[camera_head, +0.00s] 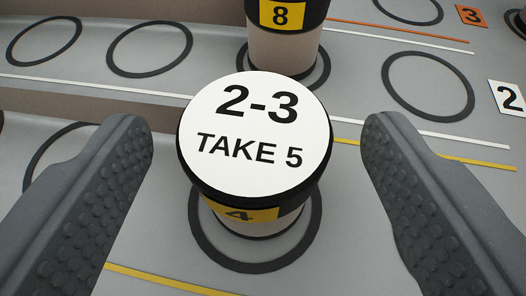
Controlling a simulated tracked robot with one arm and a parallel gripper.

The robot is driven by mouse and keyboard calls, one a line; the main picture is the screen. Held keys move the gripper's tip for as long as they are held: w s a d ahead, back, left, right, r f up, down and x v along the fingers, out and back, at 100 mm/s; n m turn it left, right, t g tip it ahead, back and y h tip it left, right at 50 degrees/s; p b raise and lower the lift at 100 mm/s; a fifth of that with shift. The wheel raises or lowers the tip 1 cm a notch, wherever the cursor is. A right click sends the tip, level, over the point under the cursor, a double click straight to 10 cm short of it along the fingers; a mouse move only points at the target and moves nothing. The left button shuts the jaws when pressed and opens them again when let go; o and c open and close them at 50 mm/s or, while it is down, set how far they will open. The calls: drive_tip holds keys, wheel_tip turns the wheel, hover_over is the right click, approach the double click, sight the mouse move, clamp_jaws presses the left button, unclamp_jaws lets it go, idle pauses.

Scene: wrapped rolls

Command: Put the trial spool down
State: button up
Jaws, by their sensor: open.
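A spool (254,135) stands upright between my fingers. Its white round top reads "2-3 TAKE 5", its rim is black, and a yellow band with a 4 shows on its side. Its base appears to stand inside a black ring (208,250) on the grey surface. My gripper (256,122) is open, with one ridged grey finger on each side of the spool and a visible gap to both. No marking in view says "trial".
Another spool (285,45) with a yellow band marked 8 stands just behind, its top cut off. Empty rings (385,85) lie right and left (110,60). A white card marked 2 (510,97) and an orange card marked 3 (473,15) lie at right. A raised step edge (60,98) runs at left.

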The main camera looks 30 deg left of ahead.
drive_tip(key=v, duration=0.7)
drive_tip(key=shift+s+d+r+p, duration=0.15)
drive_tip(key=shift+s+p, duration=0.15)
drive_tip(key=shift+p, duration=0.05)
drive_tip(key=w+d+r+m+t+h, duration=0.1)
drive_tip(key=d+r+m+t+h, duration=0.2)
drive_tip(key=r, duration=1.2)
drive_tip(key=w+d+r+t+h, duration=0.15)
drive_tip(key=r+h, duration=0.35)
drive_tip(key=r, duration=1.1)
drive_tip(key=s+a+r+m, duration=0.1)
drive_tip(key=s+a+r, duration=0.3)
drive_tip(key=s+r, duration=0.5)
drive_tip(key=s+a+r+m+y, duration=0.1)
drive_tip(key=s+a+r, duration=0.3)
drive_tip(key=s+r, duration=0.5)
drive_tip(key=shift+s+r+m+g+y, duration=0.35)
drive_tip(key=shift+r+m+g, duration=0.1)
drive_tip(key=shift+r, duration=0.45)
drive_tip(key=shift+c, duration=0.3)
